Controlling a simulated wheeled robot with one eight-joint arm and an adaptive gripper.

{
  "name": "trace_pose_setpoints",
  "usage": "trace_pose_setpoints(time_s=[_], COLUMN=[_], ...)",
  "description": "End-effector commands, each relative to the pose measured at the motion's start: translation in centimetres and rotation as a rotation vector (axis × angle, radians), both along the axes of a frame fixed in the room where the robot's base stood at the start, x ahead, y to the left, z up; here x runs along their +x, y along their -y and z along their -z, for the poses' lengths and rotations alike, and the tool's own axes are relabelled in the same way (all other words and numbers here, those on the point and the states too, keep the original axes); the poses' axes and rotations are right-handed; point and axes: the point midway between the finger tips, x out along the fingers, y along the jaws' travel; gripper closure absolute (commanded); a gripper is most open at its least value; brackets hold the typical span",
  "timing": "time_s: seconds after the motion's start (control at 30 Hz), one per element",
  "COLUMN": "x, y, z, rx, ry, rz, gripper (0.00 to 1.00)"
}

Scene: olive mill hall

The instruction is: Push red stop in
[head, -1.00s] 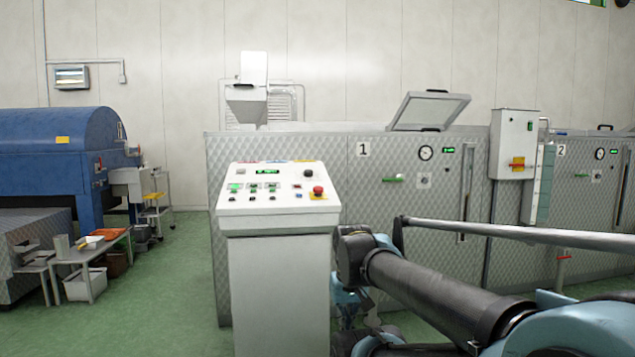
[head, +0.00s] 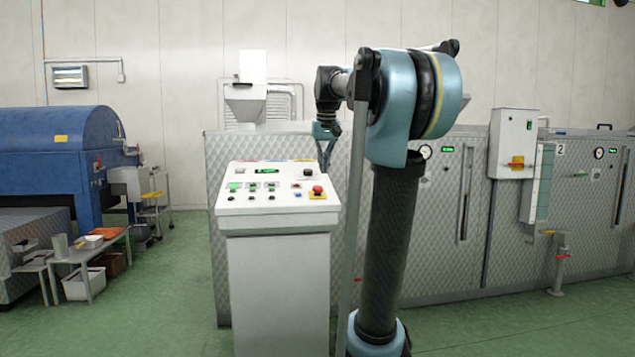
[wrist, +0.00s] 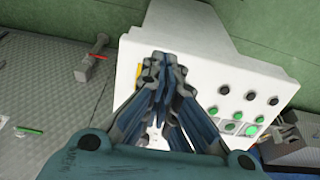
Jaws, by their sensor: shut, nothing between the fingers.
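The red stop (head: 317,190) is a mushroom button on a yellow plate (head: 318,196) at the right side of the sloped white control panel (head: 245,205). My gripper (head: 325,168) points down above the panel's right edge, just above or behind the red stop in the head view; the exact gap cannot be told. In the wrist view my gripper (wrist: 160,62) is shut and empty, its fingers together over the panel (wrist: 200,50). A strip of the yellow plate (wrist: 138,75) shows beside the fingers. The red button is hidden there.
A black knob (head: 308,172) and several green and dark buttons (wrist: 230,128) sit on the same panel. Quilted steel tanks (head: 270,150) stand behind it. A blue machine (head: 55,150) and a low table (head: 95,250) are at left. Green floor is open between.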

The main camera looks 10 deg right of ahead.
Motion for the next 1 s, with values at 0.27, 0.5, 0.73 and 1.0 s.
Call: trace_pose_setpoints(time_s=[0.27, 0.5, 0.73, 1.0], x=[6.9, 8.8, 8.8, 9.1], y=[0.1, 0.1, 0.1, 0.1], z=[-5.5, -6.8, -6.9, -5.8], rx=[0.001, 0.001, 0.001, 0.001], ry=[0.015, 0.020, 0.020, 0.020], rz=[0.004, 0.005, 0.005, 0.005], gripper=[1.00, 1.00, 1.00, 1.00])
